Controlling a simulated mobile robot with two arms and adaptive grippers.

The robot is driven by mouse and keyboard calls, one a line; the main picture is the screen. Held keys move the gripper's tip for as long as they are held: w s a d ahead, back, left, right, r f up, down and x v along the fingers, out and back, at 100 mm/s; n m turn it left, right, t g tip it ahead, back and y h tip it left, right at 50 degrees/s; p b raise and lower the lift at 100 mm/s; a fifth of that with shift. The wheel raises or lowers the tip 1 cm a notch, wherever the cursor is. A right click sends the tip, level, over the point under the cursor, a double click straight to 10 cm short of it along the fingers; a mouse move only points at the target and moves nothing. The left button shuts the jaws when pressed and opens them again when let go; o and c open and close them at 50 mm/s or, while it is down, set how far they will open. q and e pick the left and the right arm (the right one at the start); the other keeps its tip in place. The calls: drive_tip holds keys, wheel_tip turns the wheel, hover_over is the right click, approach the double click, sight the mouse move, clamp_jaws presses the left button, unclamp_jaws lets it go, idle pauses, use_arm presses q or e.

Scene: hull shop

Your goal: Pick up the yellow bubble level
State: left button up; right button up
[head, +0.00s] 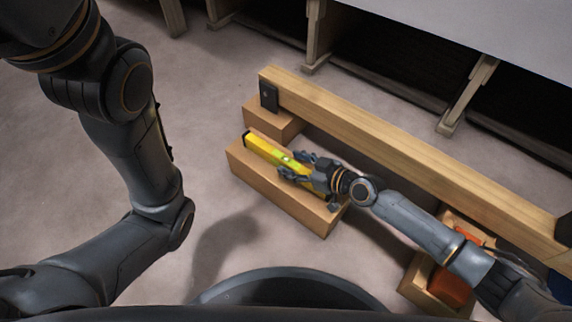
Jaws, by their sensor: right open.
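The yellow bubble level (264,150) lies lengthwise on top of a wooden block (262,184) near the middle of the head view. Its left end and a greenish patch show; its right part is hidden by my right gripper. My right gripper (288,166) is open, with its fingers over the level's middle. I cannot tell whether the fingers touch it. My left arm comes in from the left, but its gripper is out of view.
A long wooden beam (370,136) runs behind the block, resting on a smaller block (268,120). An orange object (452,287) sits in a wooden box at lower right, partly behind my right arm. A bench (500,32) stands at the back. The floor (205,110) left of the block is clear.

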clamp_jaws()
drive_tip(key=shift+r, duration=0.1)
